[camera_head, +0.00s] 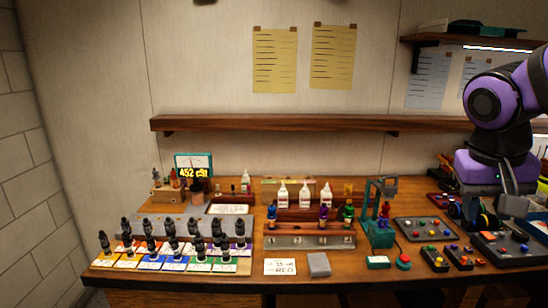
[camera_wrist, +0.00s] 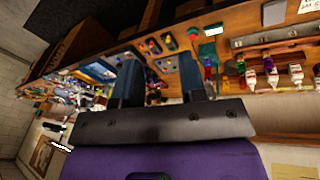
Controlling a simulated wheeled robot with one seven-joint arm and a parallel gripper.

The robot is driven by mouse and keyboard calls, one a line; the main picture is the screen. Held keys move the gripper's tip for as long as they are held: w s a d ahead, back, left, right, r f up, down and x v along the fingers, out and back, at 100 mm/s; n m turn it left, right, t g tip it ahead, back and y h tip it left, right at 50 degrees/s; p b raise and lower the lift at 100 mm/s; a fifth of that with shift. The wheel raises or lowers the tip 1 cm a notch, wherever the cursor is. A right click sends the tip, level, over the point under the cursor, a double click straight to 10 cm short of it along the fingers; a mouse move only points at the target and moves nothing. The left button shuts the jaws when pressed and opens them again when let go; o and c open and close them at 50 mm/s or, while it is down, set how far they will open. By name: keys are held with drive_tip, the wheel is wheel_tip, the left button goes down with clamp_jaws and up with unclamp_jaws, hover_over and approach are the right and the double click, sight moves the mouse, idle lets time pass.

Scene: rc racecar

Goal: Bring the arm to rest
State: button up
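My arm (camera_head: 495,100), purple and black, hangs bent over the right part of the workbench in the head view. My gripper (camera_wrist: 158,72) shows in the wrist view with its two dark fingers apart and nothing visible between them. In the head view the wrist's purple section is low above the bench's right end, near the trays of coloured parts; the fingers are hard to make out there.
The workbench (camera_head: 210,283) holds several dark figures on coloured cards, white bottles (camera_head: 305,196), a green press (camera_head: 379,215), a red button (camera_head: 403,261) and grey trays (camera_head: 424,229). A long shelf (camera_head: 280,124) runs along the wall. The air above the bench's left and middle is clear.

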drive_tip(key=s+a+r+n+t+y, duration=0.2)
drive_tip(key=s+a+n+t, duration=0.2)
drive_tip(key=s, duration=0.2)
drive_tip(key=shift+s+a+r+y, duration=0.2)
drive_tip(key=shift+s+r+y, duration=0.05)
drive_tip(key=shift+y, duration=0.15)
